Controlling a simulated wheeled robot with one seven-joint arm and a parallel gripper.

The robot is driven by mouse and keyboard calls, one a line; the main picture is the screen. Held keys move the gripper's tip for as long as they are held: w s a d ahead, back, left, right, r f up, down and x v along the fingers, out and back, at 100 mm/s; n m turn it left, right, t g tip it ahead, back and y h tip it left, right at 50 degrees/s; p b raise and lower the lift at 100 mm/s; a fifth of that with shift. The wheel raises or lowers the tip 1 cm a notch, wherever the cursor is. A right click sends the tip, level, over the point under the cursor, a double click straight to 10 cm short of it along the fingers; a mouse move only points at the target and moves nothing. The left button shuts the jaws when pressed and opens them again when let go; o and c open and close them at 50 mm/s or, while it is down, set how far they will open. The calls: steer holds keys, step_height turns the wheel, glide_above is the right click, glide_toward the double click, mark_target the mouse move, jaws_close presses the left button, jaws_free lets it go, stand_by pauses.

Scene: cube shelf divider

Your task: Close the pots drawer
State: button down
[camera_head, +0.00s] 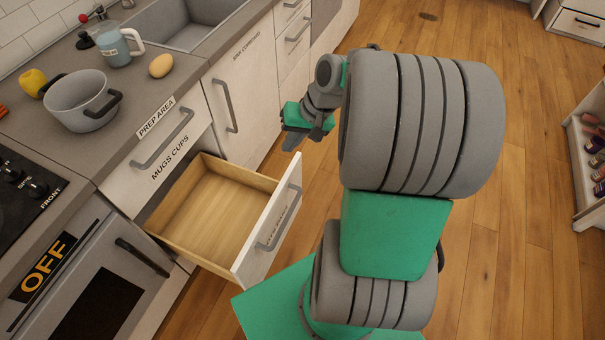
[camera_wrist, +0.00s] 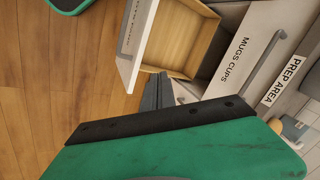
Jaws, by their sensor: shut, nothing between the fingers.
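The open drawer (camera_head: 211,224) sticks out from the cabinet below the drawer labelled MUGS CUPS (camera_head: 166,150). Its inside is bare wood and looks empty. Its white front panel (camera_head: 268,238) has a grey handle (camera_head: 279,225) and a label too small to read in the head view. My gripper (camera_head: 288,139) is shut and empty, above and to the right of the drawer front in the head view, apart from it. In the wrist view my gripper's fingers (camera_wrist: 157,92) show in front of the open drawer (camera_wrist: 182,40), with its front panel (camera_wrist: 137,35) to their left.
A grey pot (camera_head: 83,102), a mug (camera_head: 117,45) and an egg-like item (camera_head: 160,66) stand on the counter (camera_head: 105,138). An oven (camera_head: 95,285) is left of the drawer. Open wooden floor (camera_head: 500,240) lies right; a shelf (camera_head: 590,150) stands at the right edge.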

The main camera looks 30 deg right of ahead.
steer(key=s+d+f+m+t+y+b, duration=0.2)
steer(key=d+f+m+t+b, duration=0.15)
steer(key=d+f, duration=0.45)
steer(key=s+d+f+m+t+y+b, duration=0.1)
steer(key=s+d+f+m+t+b, duration=0.25)
steer(key=d+f, duration=0.45)
steer(key=b, duration=0.2)
glide_toward(298, 161)
steer(key=shift+g, duration=0.3)
steer(key=x, duration=0.5)
steer(key=shift+w+f, duration=0.25)
steer(key=shift+f, duration=0.25)
steer(key=shift+w+a, duration=0.25)
steer(key=shift+w, duration=0.25)
